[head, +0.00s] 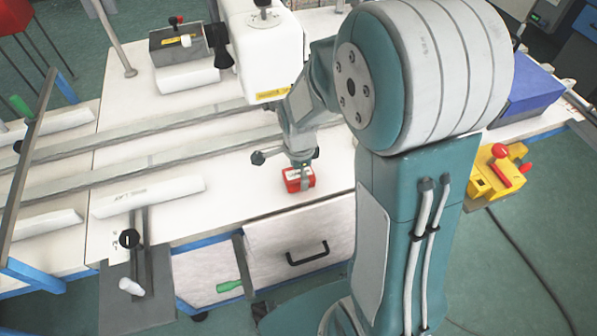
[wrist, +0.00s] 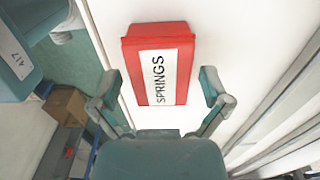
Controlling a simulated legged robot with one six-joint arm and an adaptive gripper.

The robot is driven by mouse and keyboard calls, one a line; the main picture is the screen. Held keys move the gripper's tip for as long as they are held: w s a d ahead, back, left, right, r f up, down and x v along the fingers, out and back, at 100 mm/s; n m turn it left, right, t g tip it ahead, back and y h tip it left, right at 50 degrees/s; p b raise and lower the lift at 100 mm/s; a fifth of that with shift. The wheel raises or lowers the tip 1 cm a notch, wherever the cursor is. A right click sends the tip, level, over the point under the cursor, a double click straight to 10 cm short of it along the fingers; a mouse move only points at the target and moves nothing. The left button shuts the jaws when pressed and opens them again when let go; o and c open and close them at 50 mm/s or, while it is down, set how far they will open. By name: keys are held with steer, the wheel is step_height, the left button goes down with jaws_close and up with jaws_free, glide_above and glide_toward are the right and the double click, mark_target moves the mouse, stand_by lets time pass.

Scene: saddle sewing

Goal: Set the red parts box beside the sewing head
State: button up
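The red parts box (head: 293,187) sits on the white table top near its front edge, below the white sewing head (head: 262,50). In the wrist view the red box (wrist: 178,31) shows a white label reading SPRINGS. My gripper (head: 300,174) points down at the box in the head view, with a finger partly in front of it. In the wrist view my gripper (wrist: 160,86) has its fingers spread, one on each side of the box's near part. A gap shows between each finger and the box. The box's underside is hidden.
Two long metal rails (head: 150,158) cross the table to the left. A blue box (head: 532,90) and a yellow device (head: 492,182) are at the right. Bare table lies around the red box.

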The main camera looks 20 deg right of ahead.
step_height(320, 180, up, 12)
steer(key=s+r+n+t, duration=0.2)
steer(key=s+r+n, duration=0.2)
steer(key=s+n, duration=0.3)
steer(key=s+r+n+t, duration=0.3)
steer(key=s+n, duration=0.4)
steer(key=n, duration=0.4)
steer(key=shift+r+t, duration=0.3)
steer(key=shift+r, duration=0.55)
steer(key=shift+c, duration=0.3)
stand_by(0.7)
